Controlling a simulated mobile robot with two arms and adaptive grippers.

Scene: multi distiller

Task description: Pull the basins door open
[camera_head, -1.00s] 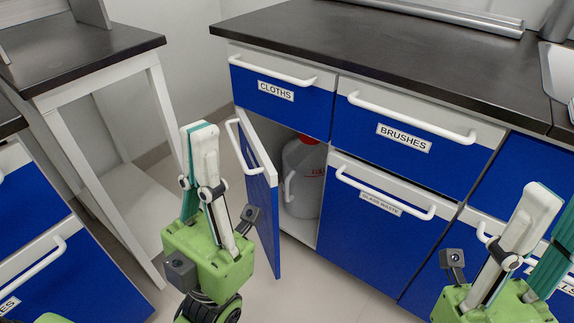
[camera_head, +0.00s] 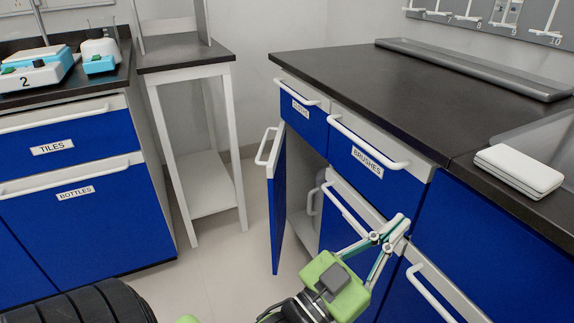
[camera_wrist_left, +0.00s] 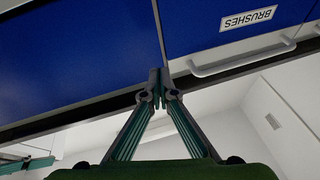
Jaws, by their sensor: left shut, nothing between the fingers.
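No label reading BASINS is legible. A blue door (camera_head: 276,205) under the CLOTHS drawer stands swung open, its white handle (camera_head: 266,146) at its upper left. Right of it, the front below the BRUSHES drawer has a white handle (camera_head: 343,207), partly behind my gripper. Farther right, another blue front has a white handle (camera_head: 434,296). My left gripper (camera_head: 398,226) is shut and empty in front of these fronts. In the left wrist view its fingertips (camera_wrist_left: 156,82) meet near a seam between blue panels; contact cannot be told.
The dark worktop (camera_head: 370,90) runs above the fronts, with a flat white case (camera_head: 520,168) beside the sink. A white-legged stand (camera_head: 185,58) and the TILES and BOTTLES cabinet (camera_head: 80,220) stand left. Clear floor (camera_head: 215,265) lies between.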

